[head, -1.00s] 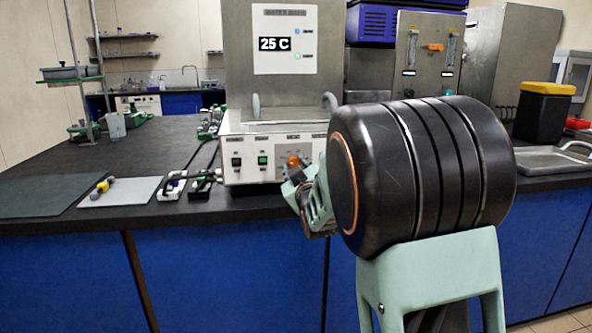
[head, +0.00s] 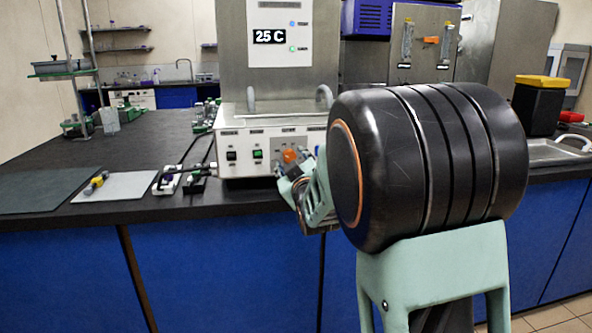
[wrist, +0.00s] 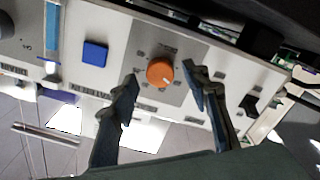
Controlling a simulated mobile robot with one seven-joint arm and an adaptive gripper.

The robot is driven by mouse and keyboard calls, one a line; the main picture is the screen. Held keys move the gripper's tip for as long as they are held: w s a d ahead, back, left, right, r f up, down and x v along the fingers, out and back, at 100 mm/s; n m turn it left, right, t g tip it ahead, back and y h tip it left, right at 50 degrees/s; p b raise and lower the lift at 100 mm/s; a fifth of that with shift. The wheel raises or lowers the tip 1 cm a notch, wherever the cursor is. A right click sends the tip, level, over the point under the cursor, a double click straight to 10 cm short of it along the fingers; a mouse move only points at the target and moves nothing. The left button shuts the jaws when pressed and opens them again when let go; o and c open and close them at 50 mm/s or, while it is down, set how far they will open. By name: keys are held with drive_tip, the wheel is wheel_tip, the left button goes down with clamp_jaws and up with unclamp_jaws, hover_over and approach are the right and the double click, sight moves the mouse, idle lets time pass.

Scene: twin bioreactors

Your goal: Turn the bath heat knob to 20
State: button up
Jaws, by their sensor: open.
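The orange bath heat knob (wrist: 160,72) sits on a grey dial plate on the white front panel. A white mark lies on the knob's face. My gripper (wrist: 161,95) is open, with its two fingers on either side of the knob and apart from it in the wrist view; the distance in depth is hard to tell. In the head view my gripper (head: 290,180) is at the panel front. The display (head: 270,37) above reads 25 C.
The water bath panel (head: 232,168) carries a black switch and a green switch left of the knob. Two small clamp-like items (head: 180,184) lie on the bench to the left. A grey mat (head: 125,188) holds a yellow-and-dark tool. The bench front edge is below my gripper.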

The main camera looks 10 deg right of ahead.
drive_tip(key=s, duration=1.1)
